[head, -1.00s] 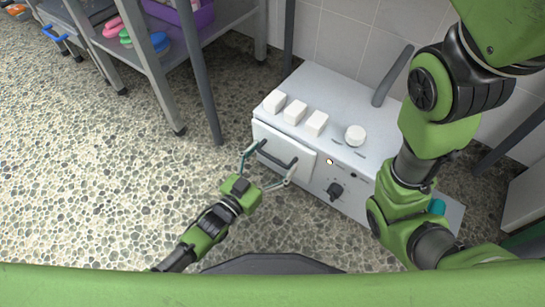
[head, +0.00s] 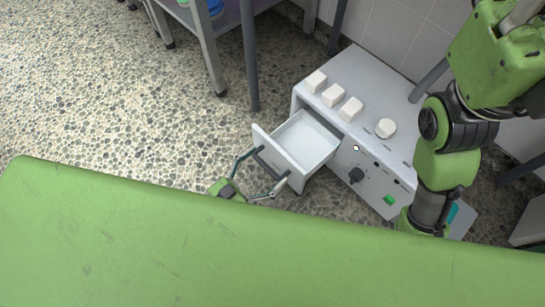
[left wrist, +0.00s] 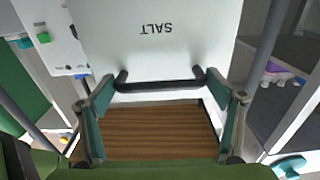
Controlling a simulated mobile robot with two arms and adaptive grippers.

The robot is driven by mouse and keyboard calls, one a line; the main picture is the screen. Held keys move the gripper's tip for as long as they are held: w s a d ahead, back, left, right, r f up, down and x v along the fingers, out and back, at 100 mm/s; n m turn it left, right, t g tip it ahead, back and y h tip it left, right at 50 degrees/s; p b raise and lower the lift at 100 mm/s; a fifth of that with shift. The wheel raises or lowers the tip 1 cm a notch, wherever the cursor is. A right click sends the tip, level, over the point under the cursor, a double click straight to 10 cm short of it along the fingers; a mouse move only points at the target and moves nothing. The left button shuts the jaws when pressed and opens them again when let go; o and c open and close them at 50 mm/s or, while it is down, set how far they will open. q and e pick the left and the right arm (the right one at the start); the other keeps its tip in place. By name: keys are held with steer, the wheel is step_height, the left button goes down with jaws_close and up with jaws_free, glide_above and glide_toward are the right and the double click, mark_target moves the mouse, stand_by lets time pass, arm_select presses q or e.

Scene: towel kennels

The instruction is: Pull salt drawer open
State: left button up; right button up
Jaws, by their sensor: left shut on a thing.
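The salt drawer (head: 306,142) stands pulled out of the white cabinet (head: 373,92), and its pale inside looks empty. In the left wrist view its white front (left wrist: 155,45) carries the word SALT upside down. The dark bar handle (left wrist: 160,86) runs across that front. My left gripper (head: 271,166) is at the handle, with one finger at each end of it, shut on it lengthwise. In the left wrist view the two fingers (left wrist: 161,88) also flank the handle ends. My right arm shows at the right of the head view, but its gripper is out of view.
A metal shelf (head: 235,20) stands behind to the left. Speckled floor (head: 120,110) at left is clear.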

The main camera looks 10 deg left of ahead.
arm_select(q)
steer(key=shift+w+a, duration=0.1)
steer(key=shift+a, duration=0.05)
steer(key=o, duration=1.3)
steer(key=v, duration=0.7)
steer(key=shift+s, duration=0.2)
steer(key=shift+a, duration=0.15)
